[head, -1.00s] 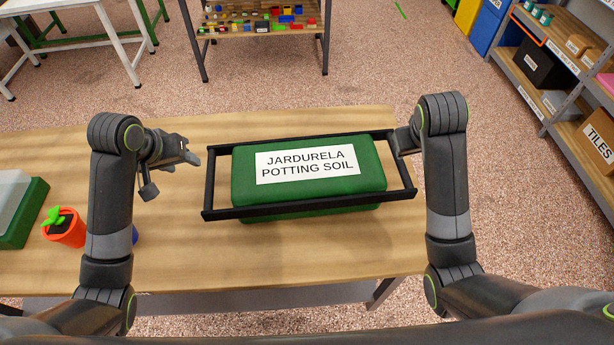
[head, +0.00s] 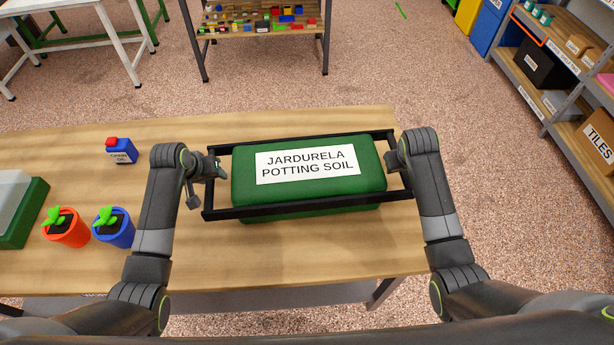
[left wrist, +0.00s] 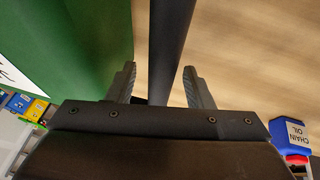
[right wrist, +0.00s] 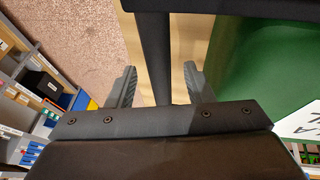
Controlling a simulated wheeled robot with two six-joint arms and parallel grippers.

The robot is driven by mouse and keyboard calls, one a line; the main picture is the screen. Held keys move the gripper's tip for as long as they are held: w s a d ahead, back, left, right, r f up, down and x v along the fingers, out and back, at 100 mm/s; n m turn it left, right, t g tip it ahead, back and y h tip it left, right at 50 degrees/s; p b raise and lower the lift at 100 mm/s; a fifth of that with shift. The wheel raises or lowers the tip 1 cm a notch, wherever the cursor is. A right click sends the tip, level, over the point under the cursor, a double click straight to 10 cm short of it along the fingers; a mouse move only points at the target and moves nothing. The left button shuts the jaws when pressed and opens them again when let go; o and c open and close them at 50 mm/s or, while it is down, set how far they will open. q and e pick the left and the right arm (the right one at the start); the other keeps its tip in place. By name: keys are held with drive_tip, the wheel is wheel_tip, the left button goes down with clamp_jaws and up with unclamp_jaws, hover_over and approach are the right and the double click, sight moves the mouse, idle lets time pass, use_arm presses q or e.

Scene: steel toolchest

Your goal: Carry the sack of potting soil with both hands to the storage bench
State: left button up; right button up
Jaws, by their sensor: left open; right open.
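The sack of potting soil (head: 310,192) is a green block with a white label, lying in a black frame (head: 300,211) with bars on all sides, on the wooden table. My left gripper (head: 217,170) is at the frame's left end bar. In the left wrist view its open fingers (left wrist: 160,85) stand on both sides of the black bar (left wrist: 172,45), with gaps. My right gripper is at the right end bar, mostly hidden by its own arm in the head view. In the right wrist view its open fingers (right wrist: 160,85) straddle the black bar (right wrist: 155,50). The storage bench cannot be made out for certain.
On the table's left stand a red pot (head: 67,230), a blue pot (head: 114,230), a chain oil can (head: 121,152) and a green box (head: 25,215). A shelf (head: 560,85) is at the right. A table with bricks (head: 262,30) stands behind, across open floor.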

use_arm(q)
drive_tip(key=shift+x, duration=0.85)
use_arm(e)
drive_tip(key=shift+x, duration=0.85)
use_arm(q)
drive_tip(key=shift+c, duration=0.4)
use_arm(e)
drive_tip(key=shift+c, duration=0.4)
use_arm(q)
clamp_jaws()
use_arm(e)
clamp_jaws()
use_arm(q)
drive_tip(key=shift+w+r, duration=0.15)
use_arm(e)
drive_tip(key=shift+w+r, duration=0.15)
drive_tip(key=shift+r, duration=0.05)
